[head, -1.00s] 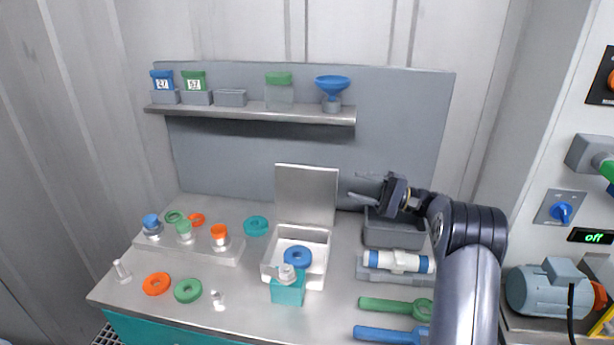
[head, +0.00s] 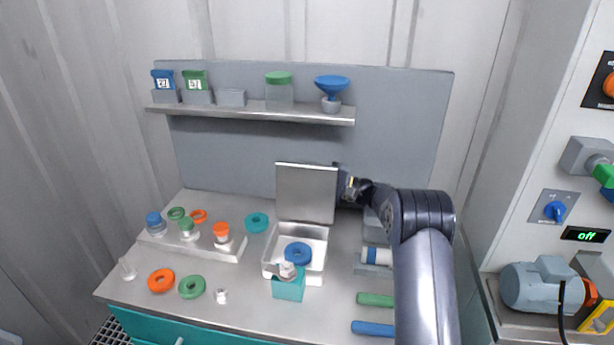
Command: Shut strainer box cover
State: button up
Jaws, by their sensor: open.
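The strainer box (head: 268,267) stands open on the bench, a pale square box with a blue ring (head: 298,254) inside. Its cover (head: 306,193) is a flat grey plate standing upright at the box's back edge. My gripper (head: 343,185) is at the cover's right edge, partly behind it. Its fingertips are mostly hidden by the cover, and I cannot tell whether it touches it. The gripper is open, and I see nothing held in it.
A teal block (head: 288,289) with a pale fitting on top stands at the box's front. A shelf (head: 250,112) with jars and a blue funnel (head: 332,82) is above. Coloured rings lie at left.

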jog(key=shift+c, duration=0.5)
grip_shut()
